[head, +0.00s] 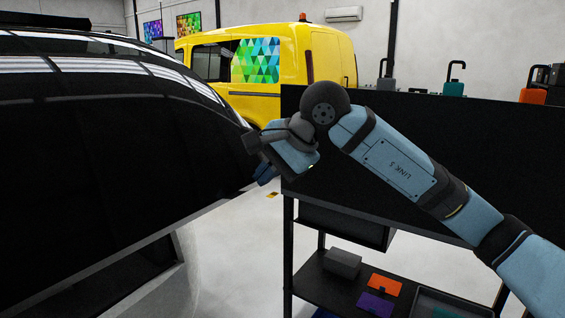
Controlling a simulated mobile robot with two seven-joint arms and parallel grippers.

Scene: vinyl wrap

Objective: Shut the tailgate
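The tailgate (110,150) is a large glossy black panel filling the left of the head view. Its lower edge slants from the bottom left up towards the middle, with a dark gap below it at the lower left, so it looks raised. My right gripper (262,168) is at the end of the blue arm from the right, beside the tailgate's right end. Its fingers are small and partly hidden by the wrist, so I cannot tell whether they are open or touch the panel. My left gripper is not in view.
A black workbench (470,135) with tools on top stands behind my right arm. Its lower shelf (325,285) holds a grey box (342,263) and orange and purple items. A yellow van (325,55) is at the back.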

